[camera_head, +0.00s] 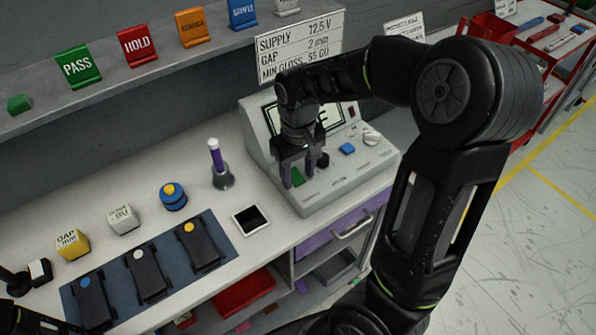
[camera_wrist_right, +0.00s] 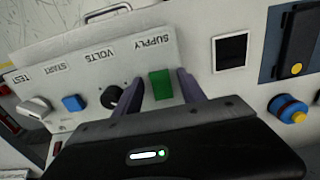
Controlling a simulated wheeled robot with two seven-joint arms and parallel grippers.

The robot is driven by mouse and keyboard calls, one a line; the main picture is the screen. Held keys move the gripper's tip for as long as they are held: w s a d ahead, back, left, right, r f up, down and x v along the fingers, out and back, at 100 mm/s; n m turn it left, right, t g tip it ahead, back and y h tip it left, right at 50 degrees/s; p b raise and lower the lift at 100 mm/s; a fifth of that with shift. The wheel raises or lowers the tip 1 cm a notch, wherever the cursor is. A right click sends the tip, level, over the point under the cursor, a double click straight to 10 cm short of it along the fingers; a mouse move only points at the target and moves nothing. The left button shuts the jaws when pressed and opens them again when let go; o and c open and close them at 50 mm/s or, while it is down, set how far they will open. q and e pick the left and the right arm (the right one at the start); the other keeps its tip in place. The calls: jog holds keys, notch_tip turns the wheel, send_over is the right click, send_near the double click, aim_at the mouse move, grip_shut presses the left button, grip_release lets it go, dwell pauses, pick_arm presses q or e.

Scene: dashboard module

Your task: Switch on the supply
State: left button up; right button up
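The test unit (camera_head: 355,185) is a pale grey console on the bench with a sloped panel. Its green supply switch (camera_head: 298,175) sits at the panel's left end; in the right wrist view the green switch (camera_wrist_right: 160,84) is beside the SUPPLY label. My right gripper (camera_head: 297,172) points down at this switch. In the wrist view its two fingers (camera_wrist_right: 162,92) are apart, one on each side of the switch; whether they touch it I cannot tell. The unit's screen (camera_head: 325,120) is partly hidden by my right arm.
A black knob (camera_wrist_right: 115,97), a blue START button (camera_wrist_right: 74,103) and a grey TEST knob (camera_wrist_right: 35,107) share the panel. A mat (camera_head: 120,262) carries several black modules.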

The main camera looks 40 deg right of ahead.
grip_shut()
dwell(0.4)
jog(key=g+p, duration=0.2)
jog(key=p, duration=0.1)
jog(key=shift+w+r, duration=0.35)
jog(key=shift+w+g+p, duration=0.15)
jog(key=shift+g+p, duration=0.45)
jog(key=shift+w+f+g, duration=0.15)
jog(key=shift+f+g, duration=0.05)
jog(key=shift+g, duration=0.5)
